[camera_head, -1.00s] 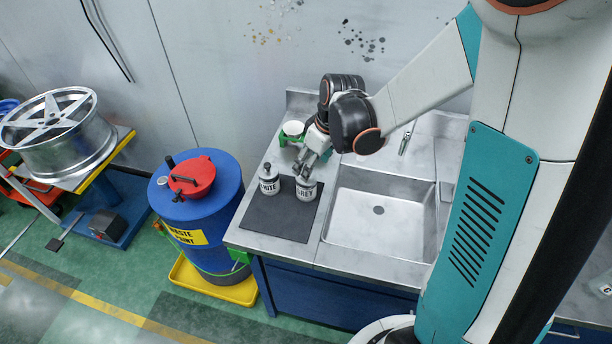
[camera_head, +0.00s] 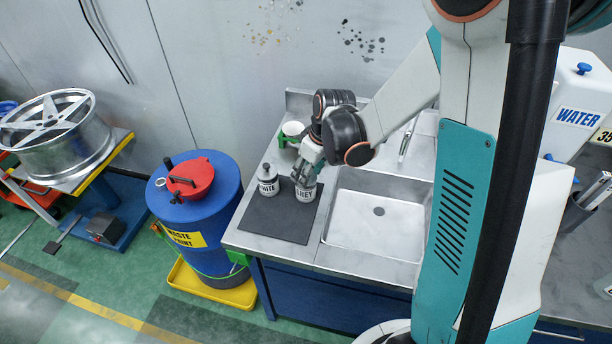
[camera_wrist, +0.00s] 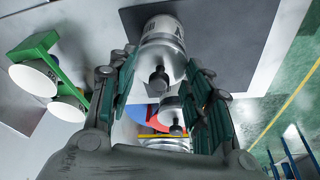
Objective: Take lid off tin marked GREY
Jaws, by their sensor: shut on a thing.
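The tin marked GREY (camera_head: 305,194) stands upright on the dark mat (camera_head: 275,222) left of the sink. My gripper (camera_head: 303,180) is over its top and hides most of the lid in the head view. In the wrist view my gripper's green-padded fingers (camera_wrist: 160,85) flank the lid (camera_wrist: 158,60) with its black knob, shut on it. The lid looks seated on the tin; I cannot see any gap. The tin marked WHITE (camera_head: 268,181), with its own knobbed lid, stands close by on the left. It shows smaller beyond the fingers in the wrist view (camera_wrist: 171,104).
A green holder with white-topped cups (camera_head: 291,131) stands behind the tins. The sink basin (camera_head: 378,225) is empty on the right. A blue waste drum (camera_head: 208,215) with a red lid stands left of the counter. The mat's front is clear.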

